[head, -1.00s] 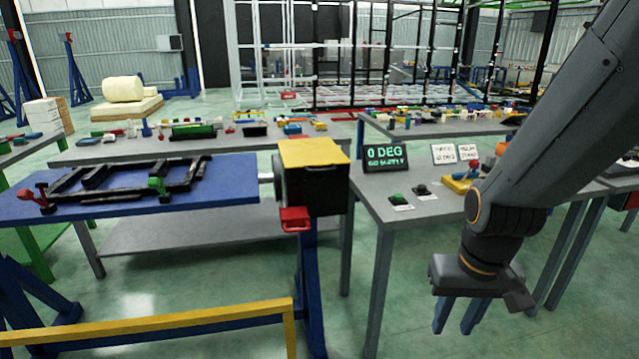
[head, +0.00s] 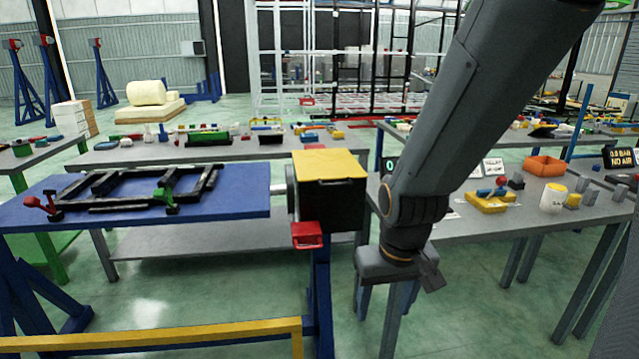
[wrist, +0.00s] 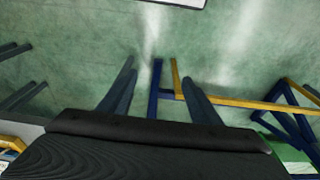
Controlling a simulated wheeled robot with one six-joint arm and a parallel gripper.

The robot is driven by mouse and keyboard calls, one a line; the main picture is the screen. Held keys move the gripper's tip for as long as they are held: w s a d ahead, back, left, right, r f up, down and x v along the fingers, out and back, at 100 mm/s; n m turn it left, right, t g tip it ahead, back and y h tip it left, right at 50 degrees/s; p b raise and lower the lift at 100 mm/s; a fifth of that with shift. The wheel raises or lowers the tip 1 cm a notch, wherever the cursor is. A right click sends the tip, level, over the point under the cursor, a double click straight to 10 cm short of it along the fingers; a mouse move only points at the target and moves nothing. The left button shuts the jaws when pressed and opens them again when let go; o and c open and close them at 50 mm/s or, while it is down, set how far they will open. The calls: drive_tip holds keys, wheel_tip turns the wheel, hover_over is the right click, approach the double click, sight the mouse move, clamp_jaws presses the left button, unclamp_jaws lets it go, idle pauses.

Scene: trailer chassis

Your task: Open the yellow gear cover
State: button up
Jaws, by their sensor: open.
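The yellow gear cover (head: 328,164) lies flat and closed on top of a black box (head: 335,200) in the head view. A red part (head: 307,235) sticks out low on the box's front. The box stands on a blue post at the right end of a blue table. My gripper (head: 432,277) is to the right of the box, lower than the cover and apart from it. In the wrist view, my gripper's two fingers (wrist: 158,75) stand apart with nothing between them. The cover is not visible in the wrist view.
A black frame (head: 140,187) lies on the blue table (head: 235,190) left of the box. A grey table (head: 480,228) with an orange bin (head: 546,166) and small parts stands to the right. A yellow rail (head: 150,335) crosses the front left. Green floor is open between.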

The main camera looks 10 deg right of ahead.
drive_tip(key=o, duration=0.9)
drive_tip(key=w+t, duration=0.2)
drive_tip(key=w, duration=0.5)
drive_tip(key=w+f+t+b, duration=0.1)
drive_tip(key=w+t, duration=0.1)
drive_tip(key=w, duration=0.5)
drive_tip(key=w+t, duration=0.2)
drive_tip(key=w, duration=0.5)
drive_tip(key=shift+w+d+f, duration=0.1)
drive_tip(key=shift+d+f, duration=0.05)
drive_tip(key=shift+f, duration=0.1)
drive_tip(key=shift+c, duration=0.2)
drive_tip(key=t+b, duration=0.2)
drive_tip(key=t, duration=0.8)
approach(337, 185)
drive_tip(key=w, duration=0.3)
drive_tip(key=shift+w+d+f+p, duration=0.1)
drive_tip(key=shift+w+p, duration=0.45)
drive_tip(key=shift+w, duration=1.35)
drive_tip(key=shift+w+f+p, duration=0.15)
drive_tip(key=shift+w+p, duration=0.35)
drive_tip(key=shift+w, duration=1.45)
